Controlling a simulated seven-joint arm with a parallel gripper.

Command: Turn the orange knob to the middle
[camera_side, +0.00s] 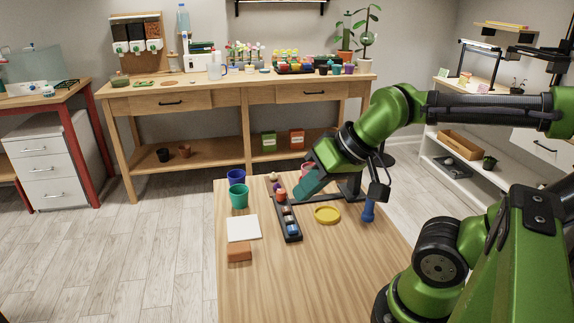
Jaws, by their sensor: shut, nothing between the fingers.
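A narrow dark panel (298,238) lies on the near wooden table with a row of coloured knobs along it. The orange knob (281,197) is near its far end. A blue knob (292,230) is near its close end, with paler parts between. Which way the orange knob points is too small to tell. My gripper (298,198), with teal fingers, is shut and empty. It points down and left, just right of the orange knob in the picture. I cannot tell whether it touches the knob.
A blue cup (237,176) and a green cup (239,196) stand left of the panel. A white square (243,228) and a brown block (239,251) lie nearer. A yellow dish (327,215) and an upright blue object (368,211) are right. The table's near middle is clear.

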